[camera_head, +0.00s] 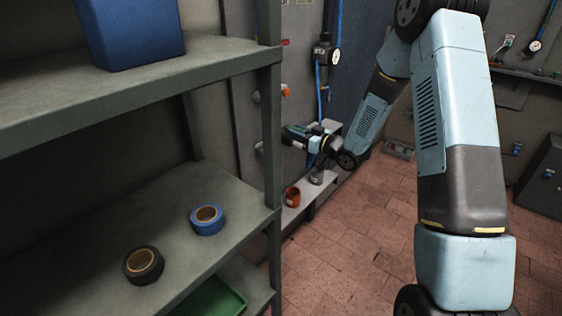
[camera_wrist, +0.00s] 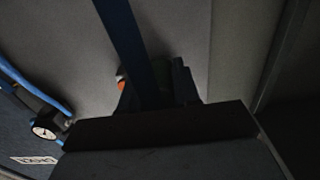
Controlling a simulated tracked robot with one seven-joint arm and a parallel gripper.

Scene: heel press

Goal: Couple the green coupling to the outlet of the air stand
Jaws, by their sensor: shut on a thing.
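My gripper (camera_head: 291,133) is at the end of my arm, in front of the grey wall panel behind the shelf post. It points left toward the panel. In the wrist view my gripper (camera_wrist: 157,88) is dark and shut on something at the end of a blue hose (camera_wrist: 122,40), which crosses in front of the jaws. I take this to be the green coupling, but it is mostly hidden and its green does not show clearly. An orange part (camera_wrist: 121,79) shows just left of the jaws. An orange fitting (camera_head: 286,90) sits on the panel above my gripper. Contact cannot be told.
A regulator with a gauge (camera_head: 325,54) and blue hose hangs on the panel. A shelf (camera_head: 100,215) fills the left, holding a black tape roll (camera_head: 143,265) and a blue one (camera_head: 207,220). An orange cup (camera_head: 291,196) stands on a low ledge. The brick floor (camera_head: 350,245) is clear.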

